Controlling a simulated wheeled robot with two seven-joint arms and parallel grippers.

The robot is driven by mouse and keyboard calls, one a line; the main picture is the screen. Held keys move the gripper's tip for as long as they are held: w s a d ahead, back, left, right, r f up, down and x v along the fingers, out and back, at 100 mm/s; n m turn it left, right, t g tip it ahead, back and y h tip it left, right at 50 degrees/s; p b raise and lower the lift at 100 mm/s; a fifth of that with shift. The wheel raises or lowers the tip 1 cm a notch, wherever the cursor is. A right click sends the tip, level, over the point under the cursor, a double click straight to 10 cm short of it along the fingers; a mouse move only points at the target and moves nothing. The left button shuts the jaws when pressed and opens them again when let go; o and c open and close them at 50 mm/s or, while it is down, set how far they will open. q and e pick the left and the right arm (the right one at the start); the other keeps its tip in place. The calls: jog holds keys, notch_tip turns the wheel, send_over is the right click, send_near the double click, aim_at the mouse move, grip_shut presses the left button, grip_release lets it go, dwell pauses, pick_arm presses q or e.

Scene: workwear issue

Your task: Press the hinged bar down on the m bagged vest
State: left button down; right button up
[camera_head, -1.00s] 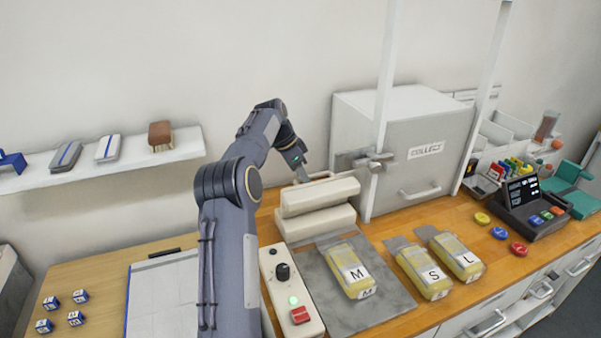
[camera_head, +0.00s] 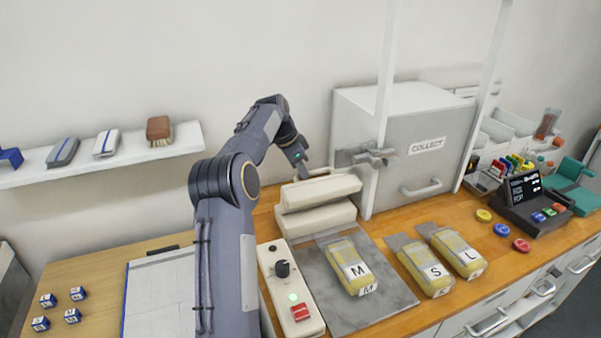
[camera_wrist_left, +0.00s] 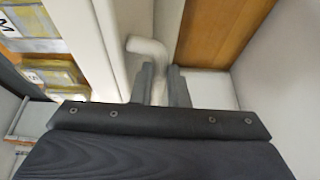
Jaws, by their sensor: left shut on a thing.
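The hinged bar (camera_head: 322,191) is the cream upper bar of the sealer, slightly raised above the cream lower block (camera_head: 318,221). The m bagged vest (camera_head: 347,262) is yellow and lies on the grey plate (camera_head: 385,300), its clear flap towards the bar. Whether the flap lies between the bar and block is hard to tell. My left gripper (camera_head: 306,174) is behind the bar, shut on its pale handle. In the left wrist view the fingers (camera_wrist_left: 161,82) straddle the handle (camera_wrist_left: 148,47). My right gripper is not in view.
S (camera_head: 424,267) and L (camera_head: 457,250) bagged vests lie to the right. The COLLECT cabinet (camera_head: 420,170) and white post (camera_head: 386,90) stand close right of the bar.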

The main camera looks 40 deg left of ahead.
aim_at(312, 192)
pick_arm(q)
jog(key=s+d+f+t+y+b, duration=0.1)
jog(key=d+y+b, duration=0.1)
jog(key=b, duration=0.4)
jog(key=s+d+m+t+y+b, duration=0.1)
jog(key=d+y+b, duration=0.1)
jog(key=b, duration=0.5)
jog(key=s+d+f+t+y+b, duration=0.1)
jog(key=d+b, duration=0.2)
jog(key=b, duration=0.3)
jog(key=shift+s+d+f+m+t+y+b, duration=0.1)
jog(key=shift+s+f+m+t+y+b, duration=0.2)
jog(key=shift+s+y+b, duration=0.1)
jog(key=s+d+f+t+y+b, duration=0.1)
jog(key=f+b, duration=0.1)
jog(key=b, duration=0.4)
jog(key=d+f+m+t+y+b, duration=0.1)
jog(key=d+f+y+b, duration=0.1)
jog(key=b, duration=0.4)
jog(key=s+d+f+t+y+b, duration=0.1)
jog(key=d+y+b, duration=0.1)
jog(key=b, duration=0.4)
jog(key=shift+s+d+f+m+t, duration=0.15)
jog(key=shift+s+f+m+t, duration=0.15)
jog(key=shift+f+m+t, duration=0.1)
jog(key=shift+f, duration=0.15)
jog(key=c, duration=1.9)
grip_release()
jog(key=o, duration=0.5)
jog(key=shift+s, duration=0.1)
